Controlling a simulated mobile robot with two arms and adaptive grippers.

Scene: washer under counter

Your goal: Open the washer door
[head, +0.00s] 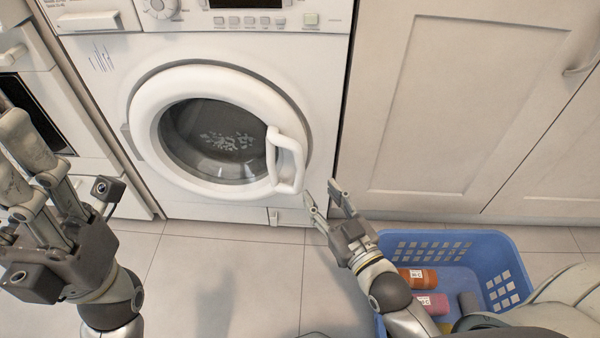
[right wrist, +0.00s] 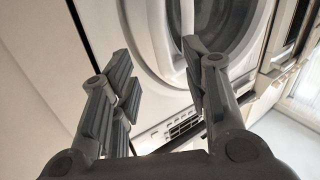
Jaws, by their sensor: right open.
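The washer (head: 100,85) is white and stands under the counter. Its round door (head: 147,135) is shut, with a white ring around dark glass. The door handle (head: 289,160) is a white vertical bar on the door's right side. My right gripper (head: 324,195) is open and empty, a little right of and below the handle, apart from it. In the right wrist view the open fingers (right wrist: 158,75) point at the washer front, with the door ring (right wrist: 150,45) beyond them. My left gripper (head: 40,190) is at the left edge, its fingers pointing up, away from the door; its opening is unclear.
White cabinets (head: 440,110) are right of the washer. An oven-like appliance (head: 75,110) is at the left. The tiled floor (head: 230,270) in front is clear.

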